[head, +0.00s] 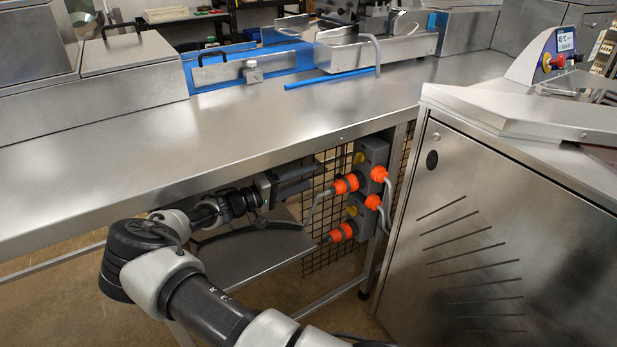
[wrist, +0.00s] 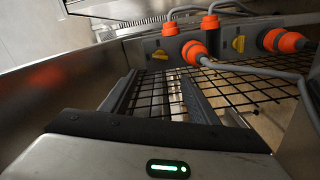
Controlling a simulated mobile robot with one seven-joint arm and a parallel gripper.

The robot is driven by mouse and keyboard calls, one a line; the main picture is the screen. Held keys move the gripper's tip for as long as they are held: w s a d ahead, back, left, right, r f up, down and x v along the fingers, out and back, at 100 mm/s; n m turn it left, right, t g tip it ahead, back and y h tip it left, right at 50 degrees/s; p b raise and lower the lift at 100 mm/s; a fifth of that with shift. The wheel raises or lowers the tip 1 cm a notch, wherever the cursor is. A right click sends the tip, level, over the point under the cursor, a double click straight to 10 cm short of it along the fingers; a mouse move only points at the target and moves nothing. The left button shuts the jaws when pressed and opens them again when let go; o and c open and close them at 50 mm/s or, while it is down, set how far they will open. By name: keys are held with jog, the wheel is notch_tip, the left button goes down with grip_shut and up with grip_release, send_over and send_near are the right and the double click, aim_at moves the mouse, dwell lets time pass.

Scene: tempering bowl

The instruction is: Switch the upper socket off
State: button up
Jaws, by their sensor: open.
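The upper socket (head: 373,150) is the top grey box on the frame under the table, with a yellow switch (head: 359,157) on its front. An orange plug (head: 345,184) sits below that switch. In the wrist view, turned sideways, the upper switch (wrist: 160,54) is the left yellow one, beside an orange plug (wrist: 195,52). The lower socket's yellow switch (head: 352,210) also shows in the wrist view (wrist: 238,43). My gripper (head: 312,175) is under the tabletop, left of the sockets, open and empty. Its fingers (wrist: 160,95) point toward the sockets, apart from them. The switch's setting is too small to tell.
The steel tabletop (head: 250,125) lies above my arm, and a lower shelf (head: 250,250) below. A black wire mesh (head: 322,235) stands behind. Grey cables (head: 312,208) hang from the plugs. A steel machine (head: 470,230) stands close on the right.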

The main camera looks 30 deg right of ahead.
jog(key=f+b, duration=0.1)
jog(key=b, duration=0.7)
send_near(355, 159)
jog(key=d, duration=0.8)
jog(key=shift+w, duration=0.4)
jog(key=c, duration=1)
jog(key=shift+r+n+p, duration=0.2)
jog(key=shift+n+p, duration=0.6)
jog(key=shift+n, duration=0.1)
jog(key=shift+c, duration=0.2)
jog(key=shift+f+n+p, duration=0.1)
jog(key=shift+n+p, duration=0.4)
jog(key=shift+n, duration=0.7)
jog(key=shift+f, duration=0.1)
